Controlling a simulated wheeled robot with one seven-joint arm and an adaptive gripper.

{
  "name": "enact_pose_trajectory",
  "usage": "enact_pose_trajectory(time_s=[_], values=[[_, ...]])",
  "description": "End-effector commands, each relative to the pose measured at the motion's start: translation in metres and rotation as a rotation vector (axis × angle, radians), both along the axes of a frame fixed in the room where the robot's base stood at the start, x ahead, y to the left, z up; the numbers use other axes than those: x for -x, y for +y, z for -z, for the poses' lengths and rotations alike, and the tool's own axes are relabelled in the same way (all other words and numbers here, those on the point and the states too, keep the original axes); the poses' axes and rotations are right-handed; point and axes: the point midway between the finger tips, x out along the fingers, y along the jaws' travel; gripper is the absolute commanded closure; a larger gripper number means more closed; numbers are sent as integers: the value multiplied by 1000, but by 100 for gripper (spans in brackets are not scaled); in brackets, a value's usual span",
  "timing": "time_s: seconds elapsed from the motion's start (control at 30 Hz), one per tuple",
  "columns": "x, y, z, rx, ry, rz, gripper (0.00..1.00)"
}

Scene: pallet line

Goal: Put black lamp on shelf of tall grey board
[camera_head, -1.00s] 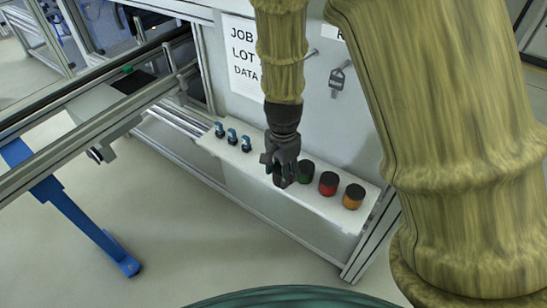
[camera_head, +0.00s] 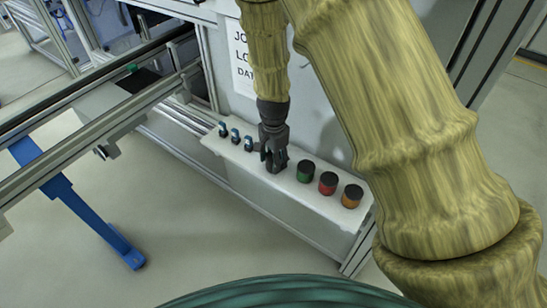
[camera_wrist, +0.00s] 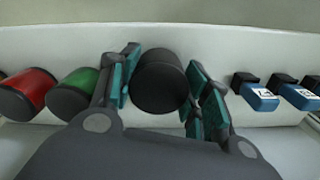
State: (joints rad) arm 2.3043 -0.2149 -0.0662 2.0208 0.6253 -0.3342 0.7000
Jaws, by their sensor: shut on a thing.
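The black lamp (camera_wrist: 160,82) is a dark, short cylinder between the teal-padded fingers of my gripper (camera_wrist: 158,88) in the wrist view. My gripper (camera_head: 274,158) is shut on it at the white shelf (camera_head: 275,184) of the tall grey board (camera_head: 322,128). The gripper is between the blue-and-black parts and the green lamp. In the head view the fingers mostly hide the black lamp. I cannot tell whether its base touches the shelf.
To the right on the shelf stand a green lamp (camera_head: 305,173), a red lamp (camera_head: 327,184) and an orange lamp (camera_head: 351,197). Several small blue-and-black parts (camera_head: 236,137) stand to the left. A conveyor rail (camera_head: 90,140) and a blue leg (camera_head: 85,212) lie further left.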

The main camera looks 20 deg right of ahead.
Motion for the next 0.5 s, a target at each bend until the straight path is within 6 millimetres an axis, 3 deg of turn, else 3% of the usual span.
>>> enact_pose_trajectory(time_s=[0.47,0.5], values=[[0,0,9,0,0,0,78],[0,0,8,0,0,0,47]])
